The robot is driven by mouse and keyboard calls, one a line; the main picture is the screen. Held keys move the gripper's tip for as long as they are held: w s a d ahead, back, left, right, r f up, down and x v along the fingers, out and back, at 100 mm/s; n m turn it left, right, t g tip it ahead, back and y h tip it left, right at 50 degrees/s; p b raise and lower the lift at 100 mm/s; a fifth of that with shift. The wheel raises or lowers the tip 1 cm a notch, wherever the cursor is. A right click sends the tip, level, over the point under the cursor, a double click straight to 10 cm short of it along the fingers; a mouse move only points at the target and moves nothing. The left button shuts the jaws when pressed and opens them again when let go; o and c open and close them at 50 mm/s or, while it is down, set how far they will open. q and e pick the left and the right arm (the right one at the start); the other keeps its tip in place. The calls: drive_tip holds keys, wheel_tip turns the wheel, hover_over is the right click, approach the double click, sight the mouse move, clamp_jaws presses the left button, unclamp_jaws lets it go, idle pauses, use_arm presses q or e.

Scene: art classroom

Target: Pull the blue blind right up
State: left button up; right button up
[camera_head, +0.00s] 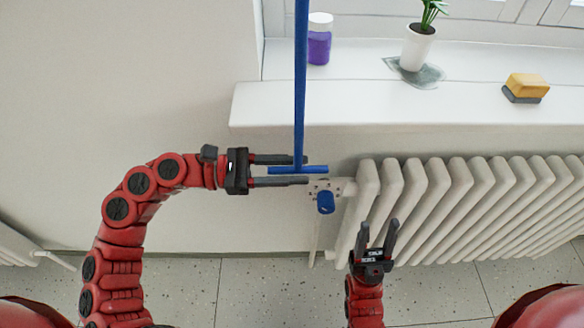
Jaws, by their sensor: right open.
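A long, narrow blue strip (300,90) hangs from the top edge of the head view, in front of the window sill. It ends at the bottom in a short blue crossbar (316,170). I cannot tell whether this strip is the blind itself or its pull; its upper end is out of view. My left gripper (306,170) points right, fingers apart, one above and one below the crossbar. Gaps show between the fingers and the bar; contact is not clear. My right gripper (380,228) is open and empty, pointing up in front of the radiator.
A white radiator (455,205) with a blue valve knob (325,202) stands under the sill (380,105). On the sill are a purple jar (319,45), a potted plant (417,48) and a yellow sponge (527,86).

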use_arm(q)
drive_tip(key=shift+o, duration=0.6)
drive_tip(key=a, duration=1.7)
drive_tip(key=shift+a+b, duration=0.25)
drive_tip(key=shift+b, duration=0.1)
drive_tip(key=shift+d, duration=0.1)
